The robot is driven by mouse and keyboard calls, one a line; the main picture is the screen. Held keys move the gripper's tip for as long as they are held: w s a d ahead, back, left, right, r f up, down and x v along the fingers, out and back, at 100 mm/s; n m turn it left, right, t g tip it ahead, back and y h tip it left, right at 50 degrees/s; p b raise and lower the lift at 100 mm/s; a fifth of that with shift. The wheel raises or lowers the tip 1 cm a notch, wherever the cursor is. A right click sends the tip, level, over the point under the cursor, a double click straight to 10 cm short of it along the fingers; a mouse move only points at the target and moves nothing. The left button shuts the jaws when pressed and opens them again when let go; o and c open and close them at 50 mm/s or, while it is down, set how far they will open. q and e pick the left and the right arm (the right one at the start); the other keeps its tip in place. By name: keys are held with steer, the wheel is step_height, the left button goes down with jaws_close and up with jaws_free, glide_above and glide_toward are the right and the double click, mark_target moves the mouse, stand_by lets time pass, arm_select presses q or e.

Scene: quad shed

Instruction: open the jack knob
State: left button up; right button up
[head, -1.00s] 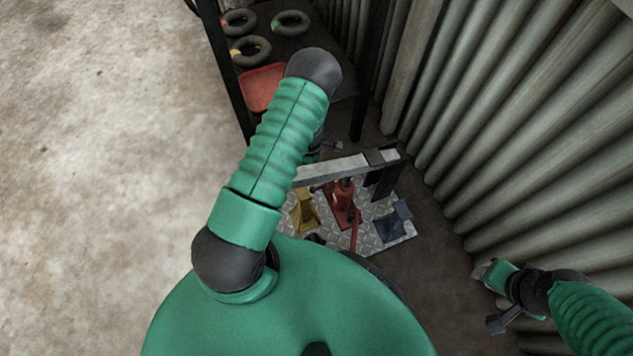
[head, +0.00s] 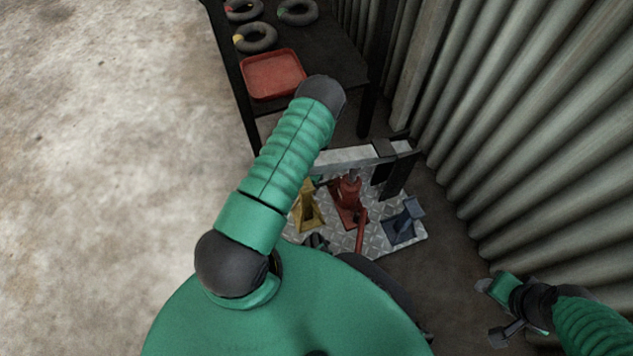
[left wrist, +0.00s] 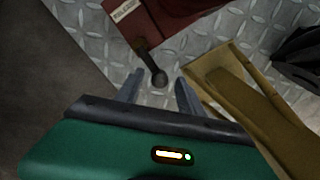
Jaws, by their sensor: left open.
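The red jack (head: 347,197) stands on the diamond-plate sheet (head: 377,236) under a pale beam in the head view. In the left wrist view the red jack body (left wrist: 180,18) is at the top. Contact cannot be told. In the head view my own arm hides most of the left gripper. My right gripper (head: 490,311) is at the lower right, away from the jack.
A yellow stand (head: 306,209) is left of the jack; it also shows in the wrist view (left wrist: 240,100). A blue stand (head: 403,222) is to the right. A bench with a red tray (head: 273,75) and rings is behind. Corrugated wall (head: 540,130) bounds the right.

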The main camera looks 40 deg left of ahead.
arm_select(q)
steer(key=c, duration=1)
steer(key=shift+s, duration=0.1)
steer(key=shift+d, duration=0.1)
